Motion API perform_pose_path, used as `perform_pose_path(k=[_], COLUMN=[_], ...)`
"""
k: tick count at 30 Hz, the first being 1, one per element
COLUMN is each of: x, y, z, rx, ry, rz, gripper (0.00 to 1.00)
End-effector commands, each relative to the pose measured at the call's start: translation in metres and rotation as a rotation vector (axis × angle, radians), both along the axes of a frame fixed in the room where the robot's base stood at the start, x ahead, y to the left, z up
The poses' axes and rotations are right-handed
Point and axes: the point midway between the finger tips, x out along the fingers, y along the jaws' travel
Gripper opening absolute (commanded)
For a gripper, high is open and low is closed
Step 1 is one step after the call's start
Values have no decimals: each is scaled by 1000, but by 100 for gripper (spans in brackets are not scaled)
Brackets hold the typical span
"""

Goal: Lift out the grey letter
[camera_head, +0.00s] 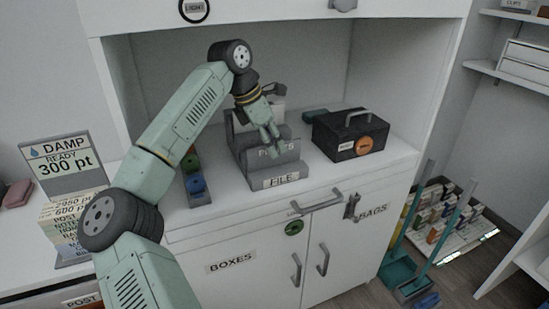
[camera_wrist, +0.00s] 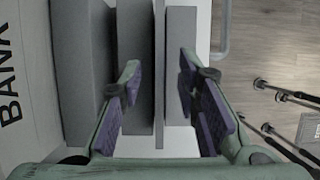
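A grey file rack (camera_head: 281,181) labelled "FILE" stands on the white desk, with upright grey panels. One panel behind its front carries partly covered lettering. I cannot tell which upright piece is the grey letter. My gripper (camera_head: 271,150) is over the rack, pointing down. In the wrist view, my gripper (camera_wrist: 160,75) is open, its purple-padded fingers apart on either side of grey upright edges (camera_wrist: 160,50). I cannot tell whether the fingers touch them. A pale sheet marked "BANK" (camera_wrist: 20,75) shows at the left there.
A black box (camera_head: 350,136) with a handle stands right of the rack. A narrow holder with coloured round items (camera_head: 195,178) stands left of it. A cabinet wall rises behind.

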Motion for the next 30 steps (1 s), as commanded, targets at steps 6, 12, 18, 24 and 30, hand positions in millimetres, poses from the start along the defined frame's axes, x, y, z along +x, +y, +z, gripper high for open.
perform_pose_path(k=[6,12,18,24,30], x=[1,1,1,1,1], y=[-4,-4,-4,-4,-4], z=[-8,-8,-10,-12,-12], rx=[-1,-1,-1,-2,-2], ry=[-2,-2,-2,-1,-1], rz=[1,0,0,0,0], gripper=[30,30,30,30,30])
